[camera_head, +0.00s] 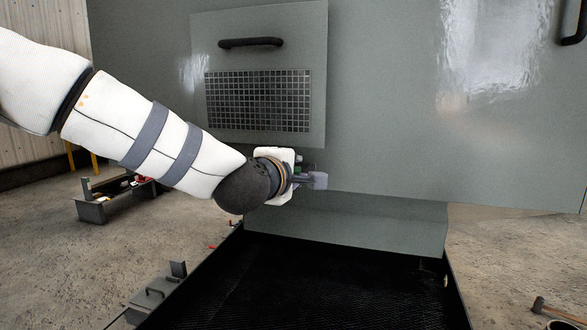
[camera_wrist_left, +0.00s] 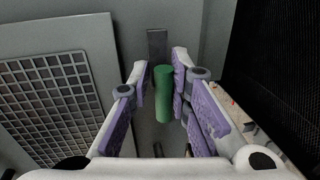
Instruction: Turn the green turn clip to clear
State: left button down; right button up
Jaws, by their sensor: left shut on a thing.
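The green turn clip (camera_wrist_left: 163,98) shows in the left wrist view as a green rounded bar between the purple finger pads. A grey metal strip (camera_wrist_left: 157,46) shows just beyond its far end. My left gripper (camera_wrist_left: 162,72) is shut on the clip, with a pad on each side. In the head view my left gripper (camera_head: 317,180) is at the enclosure's lower edge, just below the vented panel, and my wrist mostly hides the clip there. My right gripper is not in view.
The grey enclosure (camera_head: 390,110) carries a vented panel (camera_head: 315,70) with a black handle (camera_head: 251,43). A black tray (camera_head: 330,285) lies below. A toolbox (camera_head: 93,211) stands on the floor at left, and a hammer (camera_head: 555,310) lies at lower right.

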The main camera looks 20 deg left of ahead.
pick_arm(q)
jog(key=c, duration=1.6)
grip_release()
jog(key=shift+f, duration=0.75)
jog(key=shift+r, duration=0.15)
jog(key=shift+r, duration=0.35)
jog(key=s+r, duration=0.2)
jog(key=s, duration=0.9)
jog(key=shift+s+a, duration=0.2)
jog(key=shift+s, duration=0.15)
jog(key=shift+r, duration=0.15)
